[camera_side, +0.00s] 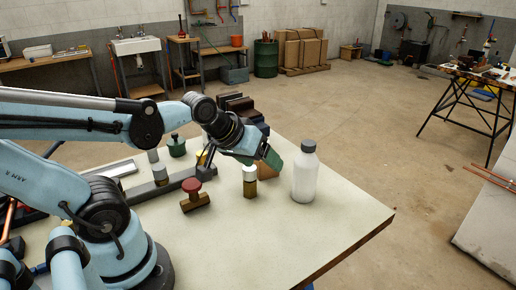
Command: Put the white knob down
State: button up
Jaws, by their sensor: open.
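The white knob (249,173) stands upright at the right part of the pale tabletop, with a brown-gold part beneath it. My gripper (263,161) is open, with its green and dark fingers just above and behind the knob in this view. I cannot tell whether a finger touches the knob. A dark red knob (192,186) on a brown body sits to the left of it on the table.
A white bottle (304,177) with a grey cap stands close to the right of my gripper. A green knob (177,145), a grey bar (145,187) and dark brown blocks (238,103) lie farther back. The front right tabletop (290,235) is clear up to its edge.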

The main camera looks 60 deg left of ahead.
jog(key=d+m, duration=0.1)
jog(key=s+d+m, duration=0.1)
jog(key=m, duration=0.1)
jog(key=s+m, duration=0.1)
jog(key=m, duration=0.1)
jog(key=shift+s+d+g, duration=0.15)
jog(key=shift+d+g, duration=0.25)
dwell(0.8)
